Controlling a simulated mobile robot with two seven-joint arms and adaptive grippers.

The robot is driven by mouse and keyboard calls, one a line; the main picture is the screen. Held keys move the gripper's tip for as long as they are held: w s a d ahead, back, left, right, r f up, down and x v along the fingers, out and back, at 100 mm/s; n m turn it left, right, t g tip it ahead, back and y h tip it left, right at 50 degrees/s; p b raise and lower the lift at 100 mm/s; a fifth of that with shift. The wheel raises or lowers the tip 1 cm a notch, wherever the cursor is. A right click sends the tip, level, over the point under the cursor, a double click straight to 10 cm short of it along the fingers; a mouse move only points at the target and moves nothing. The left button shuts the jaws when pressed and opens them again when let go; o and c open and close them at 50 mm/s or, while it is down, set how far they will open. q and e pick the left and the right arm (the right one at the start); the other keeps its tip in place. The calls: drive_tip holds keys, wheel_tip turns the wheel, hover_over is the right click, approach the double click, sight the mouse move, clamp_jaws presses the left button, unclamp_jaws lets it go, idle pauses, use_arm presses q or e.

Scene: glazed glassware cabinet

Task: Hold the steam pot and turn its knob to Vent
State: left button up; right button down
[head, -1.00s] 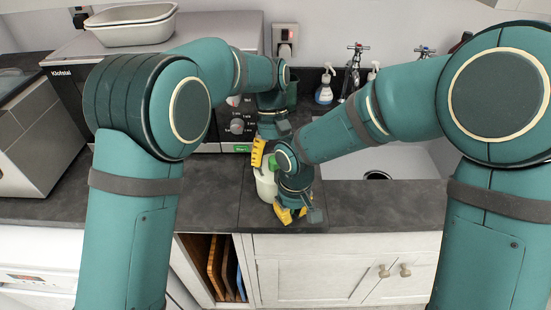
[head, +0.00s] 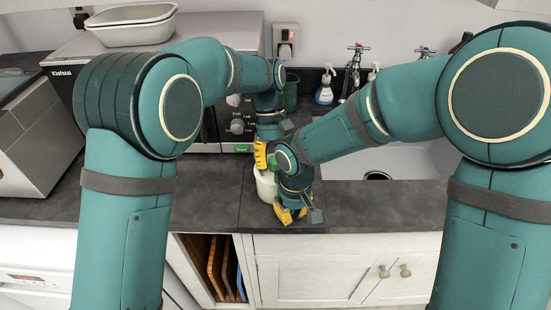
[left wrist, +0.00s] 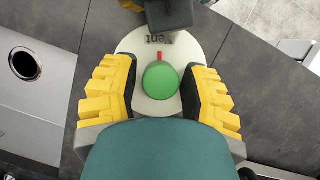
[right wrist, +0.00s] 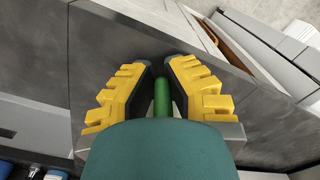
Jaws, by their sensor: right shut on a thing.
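The steam pot (head: 266,186) is off-white and stands on the dark counter, partly hidden by my grippers. Its round green knob (left wrist: 162,80) sits on the pale lid (left wrist: 130,48) in the left wrist view. A red mark (left wrist: 159,56) at the knob's edge points at the word Vent (left wrist: 160,38). My left gripper (head: 260,158) is above the pot, open, with one finger on each side of the knob and narrow gaps. My right gripper (head: 287,215) is shut on the pot's green handle (right wrist: 162,98), low at the pot's near side.
A microwave (head: 226,132) stands behind on the left. Bare counter (head: 205,190) lies to the left. The counter's front edge is close to my right gripper.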

use_arm(q)
drive_tip(key=shift+o, duration=0.9)
drive_tip(key=v, duration=0.7)
drive_tip(key=shift+w+r, duration=0.1)
drive_tip(key=shift+r, duration=0.15)
use_arm(e)
drive_tip(key=c, duration=1)
unclamp_jaws()
drive_tip(key=shift+c, duration=0.2)
